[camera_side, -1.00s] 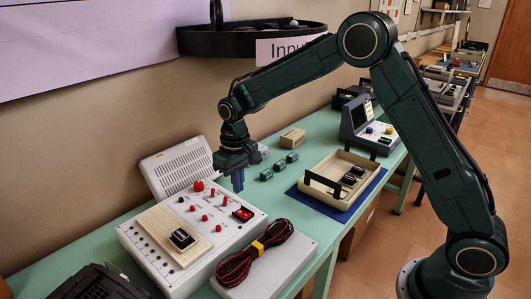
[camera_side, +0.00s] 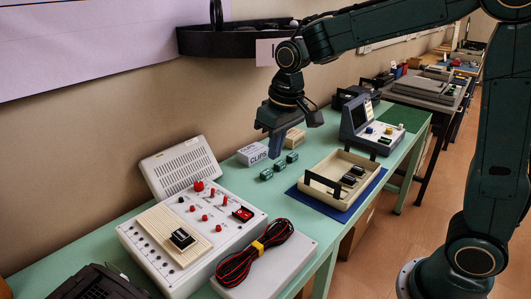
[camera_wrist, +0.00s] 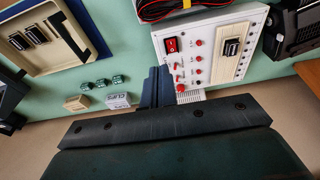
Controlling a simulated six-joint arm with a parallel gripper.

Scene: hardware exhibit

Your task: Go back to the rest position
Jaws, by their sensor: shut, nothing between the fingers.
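My gripper (camera_side: 276,150) hangs above the green bench in the side view, pointing down, shut and empty. It is raised behind the small green parts and to the right of the white trainer box. In the wrist view its closed fingers (camera_wrist: 157,80) show side by side with nothing held. My arm reaches up and to the right from it.
A trainer box (camera_side: 190,230) with red switches and a black chip stands at the front left. A cable coil (camera_side: 250,262) lies beside it. Several green parts (camera_side: 279,166), a CLIPS box (camera_side: 252,154) and a beige tray (camera_side: 322,170) lie beyond. A black shelf (camera_side: 245,40) juts from the wall.

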